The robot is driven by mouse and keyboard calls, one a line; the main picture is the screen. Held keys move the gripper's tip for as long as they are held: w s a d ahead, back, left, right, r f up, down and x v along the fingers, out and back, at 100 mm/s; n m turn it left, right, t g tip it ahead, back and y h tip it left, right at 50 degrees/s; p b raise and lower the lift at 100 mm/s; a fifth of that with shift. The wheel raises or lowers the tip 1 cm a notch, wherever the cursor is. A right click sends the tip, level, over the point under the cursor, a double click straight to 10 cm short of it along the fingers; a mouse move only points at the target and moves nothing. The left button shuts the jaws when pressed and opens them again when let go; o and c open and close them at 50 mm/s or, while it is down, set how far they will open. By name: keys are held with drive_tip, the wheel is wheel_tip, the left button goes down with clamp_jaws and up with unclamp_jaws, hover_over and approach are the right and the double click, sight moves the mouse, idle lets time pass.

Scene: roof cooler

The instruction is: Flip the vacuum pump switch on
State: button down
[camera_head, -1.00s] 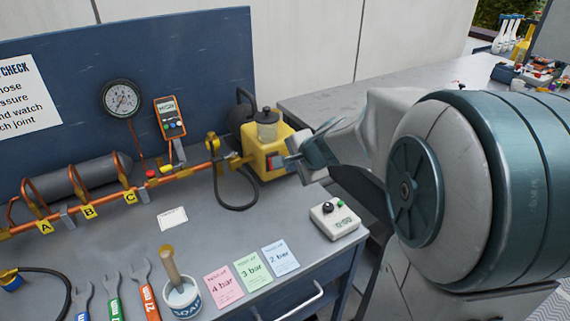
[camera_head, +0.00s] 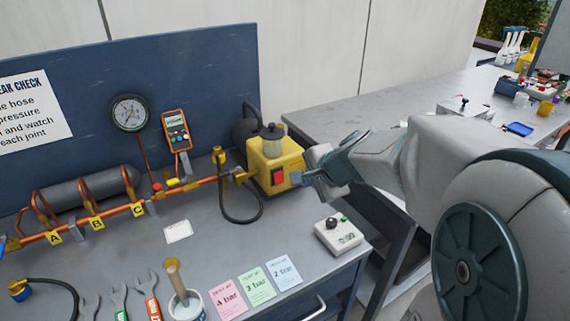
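The yellow vacuum pump (camera_head: 265,158) stands at the right end of the blue workbench, with a dark motor behind it and a clear jar on top. Its red switch (camera_head: 278,177) is on the front face and shows clearly. I cannot tell which way the switch is set. My gripper (camera_head: 306,178) is just right of the pump's front, close to the switch. Its fingers point left. The fingertips look close to the pump's right edge; contact cannot be made out. I cannot make out the gap between the fingers.
A copper pipe (camera_head: 118,212) with tags A, B and C runs left of the pump. A black hose (camera_head: 240,219) loops in front. A white timer box (camera_head: 338,235) sits near the bench's right edge. Coloured cards (camera_head: 257,285) lie at the front. A grey table (camera_head: 385,108) stands behind my arm.

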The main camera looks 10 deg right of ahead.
sight(279, 178)
drive_tip(key=shift+s+f, duration=0.1)
drive_tip(key=shift+f, duration=0.25)
drive_tip(key=b+x, duration=0.1)
drive_tip(key=x, duration=0.6)
drive_tip(key=b+x, duration=0.1)
drive_tip(key=x, duration=0.3)
drive_tip(key=shift+w+a+r+b, duration=0.15)
drive_tip(key=shift+w+a+b, duration=0.15)
drive_tip(key=shift+w, duration=0.3)
drive_tip(key=shift+w+a, duration=0.2)
drive_tip(key=shift+w, duration=0.7)
